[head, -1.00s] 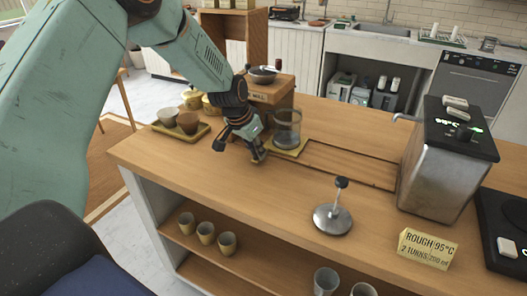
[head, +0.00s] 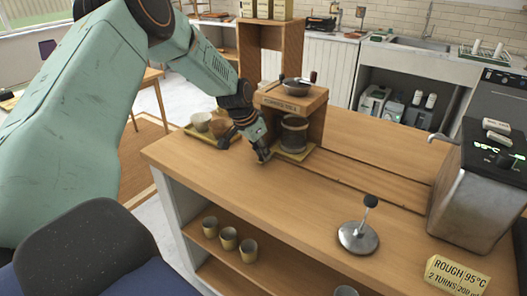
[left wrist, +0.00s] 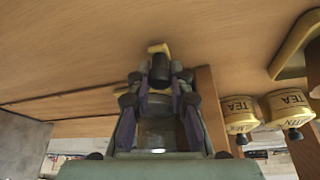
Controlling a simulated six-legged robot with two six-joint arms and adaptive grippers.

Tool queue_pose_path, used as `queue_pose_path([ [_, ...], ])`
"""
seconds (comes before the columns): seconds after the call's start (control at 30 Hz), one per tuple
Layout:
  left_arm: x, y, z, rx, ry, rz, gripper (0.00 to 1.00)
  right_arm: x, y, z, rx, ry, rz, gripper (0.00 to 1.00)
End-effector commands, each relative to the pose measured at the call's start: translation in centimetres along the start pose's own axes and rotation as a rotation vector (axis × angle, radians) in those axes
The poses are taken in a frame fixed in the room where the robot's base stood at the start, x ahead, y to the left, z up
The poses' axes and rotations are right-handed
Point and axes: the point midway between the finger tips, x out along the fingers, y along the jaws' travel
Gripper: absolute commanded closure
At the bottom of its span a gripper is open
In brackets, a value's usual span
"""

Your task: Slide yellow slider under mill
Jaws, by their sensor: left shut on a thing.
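The wooden mill (head: 290,97), with a dark top and handle, stands on the counter in the head view. The yellow slider (head: 300,154) lies flat in the counter's track at the mill's foot. A clear glass jar (head: 293,137) stands on the slider, below the mill's overhanging top. My left gripper (head: 262,153) is at the slider's near left edge, low over the counter, and shut on it. In the left wrist view a yellow piece (left wrist: 158,48) shows beyond my fingers; the rest of the slider is hidden. My right gripper is not in view.
Tea canisters (left wrist: 238,112) show in the left wrist view. A metal tamper-like tool (head: 358,237), a steel kettle machine (head: 480,190) and a yellow sign (head: 457,277) stand to the right. The track right of the slider is clear.

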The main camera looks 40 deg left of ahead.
Motion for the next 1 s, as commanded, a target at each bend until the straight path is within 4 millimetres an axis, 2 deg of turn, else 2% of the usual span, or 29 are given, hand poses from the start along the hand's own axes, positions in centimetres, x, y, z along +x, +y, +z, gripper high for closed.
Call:
queue_pose_path([
  [0.07, -0.1, -0.4, -0.1, 0.002, 0.004, -0.006, 1.0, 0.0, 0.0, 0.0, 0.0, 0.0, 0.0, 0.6],
  [0.1, -0.1, -0.4, -0.1, 0.001, 0.005, -0.006, 0.77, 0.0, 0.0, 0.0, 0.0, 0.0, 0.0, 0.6],
  [0.33, -0.1, -0.3, -0.1, 0.001, 0.005, -0.005, 0.58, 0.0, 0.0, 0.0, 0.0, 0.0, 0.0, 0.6],
  [0.73, -0.6, -0.2, -0.1, 0.0, 0.005, -0.003, 0.57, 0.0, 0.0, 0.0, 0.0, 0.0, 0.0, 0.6],
  [1.0, -4.7, -0.2, -0.2, -0.001, 0.009, -0.002, 0.57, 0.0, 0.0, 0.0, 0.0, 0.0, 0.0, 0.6],
])
